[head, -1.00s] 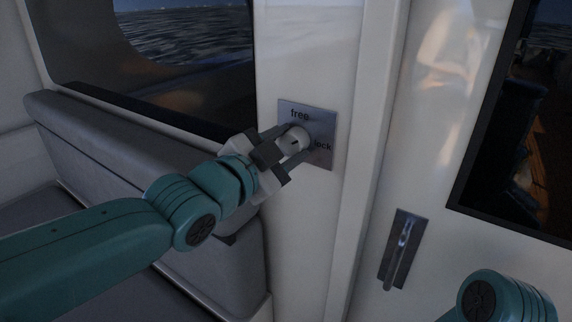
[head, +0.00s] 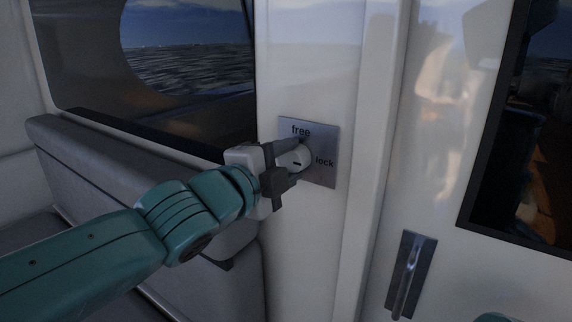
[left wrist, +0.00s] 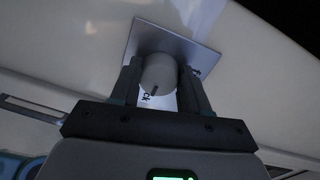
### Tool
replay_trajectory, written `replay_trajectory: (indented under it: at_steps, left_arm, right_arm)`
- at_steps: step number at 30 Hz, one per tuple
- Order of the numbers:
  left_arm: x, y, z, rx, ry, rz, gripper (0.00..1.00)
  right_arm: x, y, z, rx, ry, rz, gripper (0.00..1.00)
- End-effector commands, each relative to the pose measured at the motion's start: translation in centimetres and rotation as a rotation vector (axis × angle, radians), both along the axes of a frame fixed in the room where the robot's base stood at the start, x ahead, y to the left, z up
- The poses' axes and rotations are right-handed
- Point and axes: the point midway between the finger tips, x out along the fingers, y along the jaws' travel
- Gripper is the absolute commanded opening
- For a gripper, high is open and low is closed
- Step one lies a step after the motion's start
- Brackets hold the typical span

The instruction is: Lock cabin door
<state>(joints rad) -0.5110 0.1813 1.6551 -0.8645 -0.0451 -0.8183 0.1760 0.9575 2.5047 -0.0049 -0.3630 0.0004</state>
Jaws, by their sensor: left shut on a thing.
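The lock plate (head: 322,140) is a grey metal square on the white post left of the cabin door (head: 437,130). It carries the words "free" above and "lock" to the right. A round white knob (head: 299,160) sits on it, with a dark mark that points right toward "lock" in the head view. My left gripper (head: 290,162) is shut on the knob, one finger on each side. In the left wrist view the knob (left wrist: 160,74) is between the two fingers, and the plate (left wrist: 168,42) is behind it. My right gripper is out of view.
The door handle (head: 407,277) is on the door at the lower right, upright on a dark plate. A grey padded bench (head: 130,180) stands at the left under a window (head: 190,45). A dark door window (head: 520,130) is at the far right.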

Motion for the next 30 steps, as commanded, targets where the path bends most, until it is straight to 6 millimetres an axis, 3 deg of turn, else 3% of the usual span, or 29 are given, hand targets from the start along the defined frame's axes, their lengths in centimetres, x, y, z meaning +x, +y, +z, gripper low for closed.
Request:
replay_trajectory:
  at_steps: [14, 15, 17, 26, 30]
  left_arm:
    - [0.0, 0.0, 0.1, 0.015, -0.011, -0.001, 0.15]
    - [0.0, 0.0, 0.0, 0.015, -0.011, -0.001, 0.49]
    - [0.0, 0.0, 0.0, 0.015, -0.011, -0.001, 0.68]
    - [0.0, 0.0, 0.0, 0.012, -0.009, -0.001, 0.71]
    - [-1.0, 0.7, 0.2, 0.012, -0.01, 0.001, 0.71]
  right_arm:
    - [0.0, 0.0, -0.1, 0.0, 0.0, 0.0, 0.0]
    - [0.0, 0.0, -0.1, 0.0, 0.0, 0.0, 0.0]
    - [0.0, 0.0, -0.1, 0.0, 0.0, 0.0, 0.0]
    - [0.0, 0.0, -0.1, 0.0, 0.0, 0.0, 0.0]
    - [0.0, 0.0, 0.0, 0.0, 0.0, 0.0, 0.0]
